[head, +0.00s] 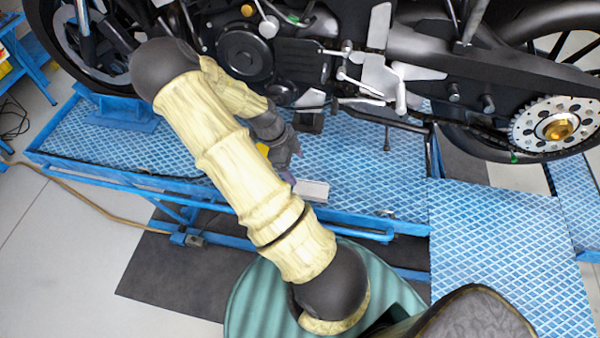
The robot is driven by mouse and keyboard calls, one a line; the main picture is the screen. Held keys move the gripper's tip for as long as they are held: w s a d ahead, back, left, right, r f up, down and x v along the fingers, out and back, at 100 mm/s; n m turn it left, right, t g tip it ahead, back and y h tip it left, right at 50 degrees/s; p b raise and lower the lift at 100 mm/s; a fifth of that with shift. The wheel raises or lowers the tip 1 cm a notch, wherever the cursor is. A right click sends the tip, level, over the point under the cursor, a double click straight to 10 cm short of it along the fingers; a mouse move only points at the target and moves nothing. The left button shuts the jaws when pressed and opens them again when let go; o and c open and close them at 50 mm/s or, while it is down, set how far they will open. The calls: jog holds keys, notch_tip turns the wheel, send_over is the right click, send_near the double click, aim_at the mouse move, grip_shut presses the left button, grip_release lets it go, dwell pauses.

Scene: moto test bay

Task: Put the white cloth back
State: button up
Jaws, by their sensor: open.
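A small whitish, flat-looking piece (312,190) lies at the near edge of the blue platform, just right of my gripper. It may be the white cloth, but I cannot tell for sure. My gripper (288,176) is open and points down at the platform's near edge, close to the whitish piece. My own forearm hides part of the gripper and the area to its left. I cannot see anything between the fingers.
A black motorcycle (300,60) stands on the blue diamond-plate lift (365,170), close behind my gripper. A blue ramp plate (490,240) is at the right. A hose (90,200) runs along the left floor. A dark mat (170,270) lies below.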

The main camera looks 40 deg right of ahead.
jog(key=shift+w+a+r, duration=0.1)
jog(key=shift+r, duration=0.2)
dwell(0.4)
jog(key=s+a+r+n+t+y, duration=0.1)
jog(key=s+a+r+n+t, duration=0.2)
jog(key=a+r+n, duration=0.5)
jog(key=s+a+r+n+t+y, duration=0.2)
jog(key=a+r+n, duration=0.7)
jog(key=n, duration=1)
jog(key=shift+s+a+r+n+t, duration=0.15)
jog(key=shift+s+a+n+t, duration=0.3)
jog(key=shift+a, duration=0.45)
